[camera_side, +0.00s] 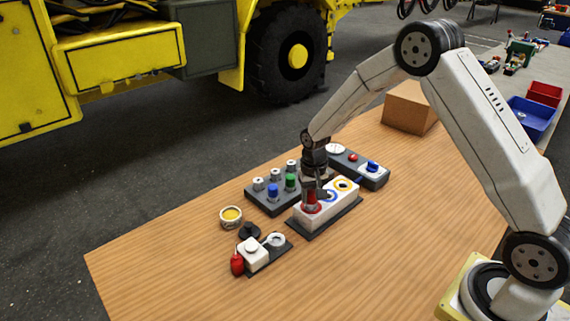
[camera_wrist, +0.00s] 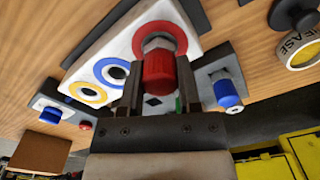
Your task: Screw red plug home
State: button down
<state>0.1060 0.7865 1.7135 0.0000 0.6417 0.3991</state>
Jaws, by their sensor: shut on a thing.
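The red plug (camera_wrist: 159,72) is between the two fingers of my gripper (camera_wrist: 158,88) in the wrist view, and the jaws are shut on it. Its metal hex part meets the red-ringed port of the white block (camera_wrist: 183,12). How deep the thread sits cannot be told. In the side view the red plug (camera_side: 311,206) stands upright at the left end of the white block (camera_side: 322,212), with my gripper (camera_side: 313,192) over it. The block's blue-ringed and yellow-ringed ports (camera_side: 344,185) are beside it.
A dark rack (camera_side: 262,202) with blue, green and grey plugs stands behind the block. A dark panel with a red button and blue part (camera_side: 372,167) is at the right. The front table is clear.

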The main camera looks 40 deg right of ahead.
jog(key=shift+m, duration=1.8)
jog(key=shift+c, duration=1.8)
grip_release()
jog(key=n, duration=1.2)
jog(key=shift+n, duration=0.3)
